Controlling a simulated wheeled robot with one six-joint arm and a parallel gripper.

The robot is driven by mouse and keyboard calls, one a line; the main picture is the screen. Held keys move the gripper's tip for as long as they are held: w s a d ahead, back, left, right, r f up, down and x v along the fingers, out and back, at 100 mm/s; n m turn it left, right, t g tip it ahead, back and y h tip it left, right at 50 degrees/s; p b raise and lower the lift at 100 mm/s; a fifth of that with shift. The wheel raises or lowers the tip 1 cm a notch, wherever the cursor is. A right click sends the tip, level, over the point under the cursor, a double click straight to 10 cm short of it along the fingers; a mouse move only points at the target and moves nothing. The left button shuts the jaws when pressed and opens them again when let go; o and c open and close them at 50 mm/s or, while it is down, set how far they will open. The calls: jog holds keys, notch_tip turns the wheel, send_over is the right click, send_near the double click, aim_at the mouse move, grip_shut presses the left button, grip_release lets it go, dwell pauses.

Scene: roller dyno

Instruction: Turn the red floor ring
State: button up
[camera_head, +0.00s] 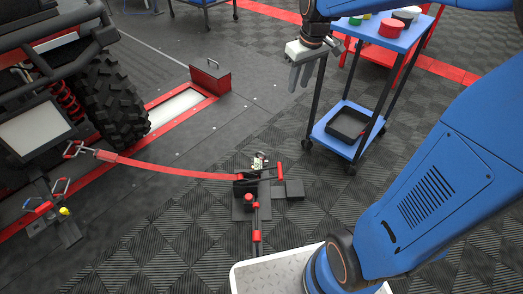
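A red collar (257,236) sits on the bar of a dark floor anchor (243,210) at lower centre, below a red knob (249,199). My gripper (299,86) hangs at upper centre, fingers pointing down, apart from all of these. It holds nothing visible. The gap between its fingers is unclear.
A red strap (180,171) runs from the vehicle (55,85) to the floor anchor. A blue cart (343,143) with a black tray stands right of my gripper. Open floor lies between the strap and the cart.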

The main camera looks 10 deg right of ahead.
jog(key=w+f+n+g, duration=0.1)
jog(key=w+f, duration=0.3)
jog(key=w, duration=0.2)
jog(key=w+f+n, duration=0.1)
jog(key=w+f, duration=0.3)
jog(key=w, duration=0.3)
jog(key=w+a+f+n+g, duration=0.1)
jog(key=w+f, duration=0.7)
jog(key=f, duration=0.3)
jog(key=w+a+f+n+g, duration=0.1)
jog(key=w+f+n, duration=0.1)
jog(key=w+f, duration=0.8)
jog(key=shift+n+g+y, duration=0.4)
jog(key=shift+n+g, duration=0.2)
jog(key=shift+n, duration=0.2)
jog(key=a+f, duration=0.1)
jog(key=f, duration=1.1)
jog(key=a+f, duration=0.1)
jog(key=f, duration=1)
jog(key=a+f, duration=0.1)
jog(key=f, duration=1.1)
jog(key=shift+s+f, duration=0.35)
grip_shut()
